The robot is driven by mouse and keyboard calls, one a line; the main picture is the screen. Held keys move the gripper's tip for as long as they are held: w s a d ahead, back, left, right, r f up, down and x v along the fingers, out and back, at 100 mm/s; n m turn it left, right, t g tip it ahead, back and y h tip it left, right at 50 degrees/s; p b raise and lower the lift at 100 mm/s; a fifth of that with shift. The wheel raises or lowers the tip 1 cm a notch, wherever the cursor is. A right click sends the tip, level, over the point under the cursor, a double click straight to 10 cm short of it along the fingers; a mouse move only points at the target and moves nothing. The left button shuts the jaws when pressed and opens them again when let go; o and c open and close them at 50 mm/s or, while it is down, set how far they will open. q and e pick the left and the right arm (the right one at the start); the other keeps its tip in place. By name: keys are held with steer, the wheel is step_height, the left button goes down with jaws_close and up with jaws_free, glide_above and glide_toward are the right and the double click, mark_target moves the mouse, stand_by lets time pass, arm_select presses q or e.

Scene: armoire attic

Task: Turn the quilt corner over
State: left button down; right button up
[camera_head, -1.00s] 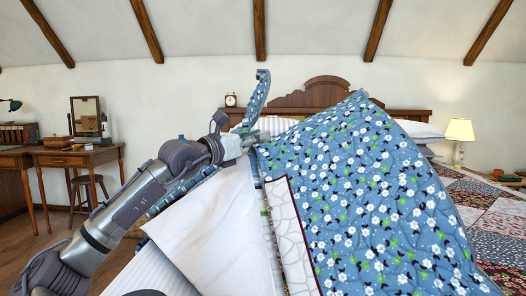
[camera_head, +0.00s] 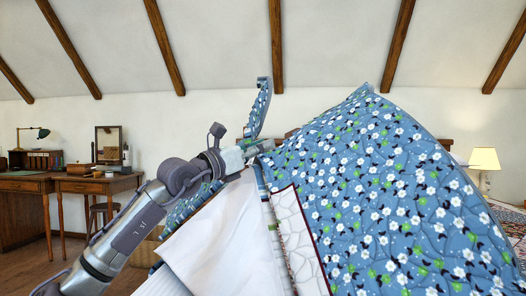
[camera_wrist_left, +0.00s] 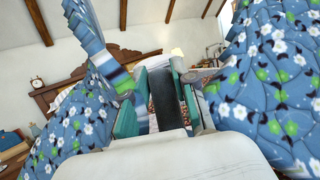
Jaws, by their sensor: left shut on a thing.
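The quilt (camera_head: 390,190) is blue with white flowers and green leaves. It is lifted into a tall slope that fills the middle and right of the head view, with its pale underside (camera_head: 292,228) folded out at the lower edge. My left gripper (camera_head: 254,150) is shut on the quilt, and a flap of it (camera_head: 260,108) stands up above the fingers. In the left wrist view, quilt cloth (camera_wrist_left: 268,75) hangs on both sides of the left gripper (camera_wrist_left: 165,105). A white sheet (camera_head: 215,245) lies under the lifted quilt. My right gripper is not in view.
A desk (camera_head: 95,185) stands at the left and a lit lamp (camera_head: 484,160) at the right. Wooden beams (camera_head: 276,45) cross the sloped ceiling.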

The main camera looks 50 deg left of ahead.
arm_select(q)
steer(key=shift+s+a+r, duration=0.15)
steer(key=shift+s+r, duration=0.05)
steer(key=shift+r, duration=0.2)
steer(key=c, duration=0.9)
jaws_free()
steer(key=shift+w+f, duration=0.1)
steer(key=shift+f, duration=0.1)
steer(key=shift+r, duration=5.1)
